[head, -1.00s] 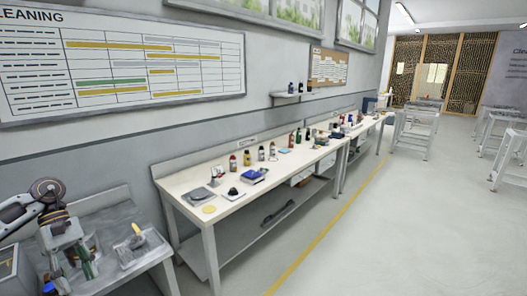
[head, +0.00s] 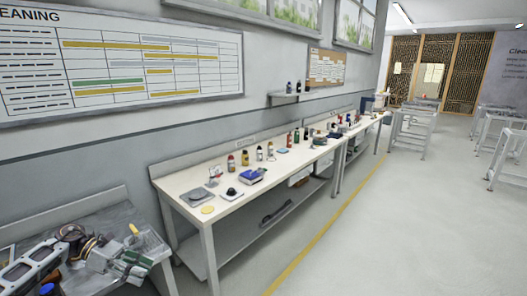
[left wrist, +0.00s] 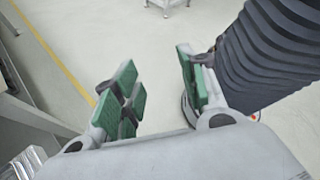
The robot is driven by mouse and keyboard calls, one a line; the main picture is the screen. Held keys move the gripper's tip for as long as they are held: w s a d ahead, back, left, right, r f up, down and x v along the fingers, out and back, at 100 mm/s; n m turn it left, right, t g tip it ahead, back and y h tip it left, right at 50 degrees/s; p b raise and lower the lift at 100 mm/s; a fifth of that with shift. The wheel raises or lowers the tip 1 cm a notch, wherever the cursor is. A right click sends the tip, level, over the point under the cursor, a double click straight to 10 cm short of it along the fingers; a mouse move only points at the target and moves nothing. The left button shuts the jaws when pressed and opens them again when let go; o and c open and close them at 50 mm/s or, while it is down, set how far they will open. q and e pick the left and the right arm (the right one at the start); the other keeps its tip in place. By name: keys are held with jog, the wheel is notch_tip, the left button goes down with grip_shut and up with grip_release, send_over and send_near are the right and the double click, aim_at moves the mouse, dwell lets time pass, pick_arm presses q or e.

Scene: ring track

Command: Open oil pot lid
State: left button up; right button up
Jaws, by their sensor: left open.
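My left gripper (head: 132,265) is low at the left of the head view, in front of the grey metal table (head: 88,212). It points to the right. In the left wrist view the green-padded fingers (left wrist: 157,85) are apart, with only pale floor between them. I cannot make out an oil pot or its lid for certain in either view. A clear tray (head: 152,243) with a yellow-handled item (head: 134,230) sits on the metal table, partly hidden behind my gripper. My right gripper is in neither view.
A long white bench (head: 232,207) along the wall holds several bottles, a blue item (head: 252,176) and a yellow disc (head: 208,210). A small blue item (head: 47,289) shows at the lower left.

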pick_arm(q)
jog(key=w+f+n+t, duration=0.4)
jog(key=f+n+t, duration=0.1)
jog(key=f+n, duration=0.25)
jog(key=w+f+n+t, duration=0.4)
jog(key=f+n+t, duration=0.1)
jog(key=f+n, duration=0.25)
jog(key=s+a+f+n+t+y, duration=0.2)
jog(key=s+f+n+y, duration=0.15)
jog(key=f+n, duration=0.6)
jog(key=s+a+f+n+t+y, duration=0.1)
jog(key=s+a+f+n+y, duration=0.15)
jog(key=f+n+y, duration=0.7)
jog(key=s+d+f+n+g, duration=0.2)
jog(key=s+f+n+g, duration=0.45)
jog(key=s+f, duration=1.6)
jog(key=s+d+f+n+g, duration=0.1)
jog(key=s+d+f+n, duration=0.1)
jog(key=s, duration=0.5)
jog(key=s+d+f+n+g, duration=0.2)
jog(key=s+d+f, duration=0.1)
jog(key=s, duration=0.5)
jog(key=s+d+f+n+g, duration=0.2)
jog(key=s+f, duration=0.2)
jog(key=s, duration=0.4)
jog(key=shift+d+f+y, duration=0.25)
jog(key=shift+d+y, duration=0.05)
jog(key=shift+d, duration=0.1)
jog(key=shift+n, duration=0.25)
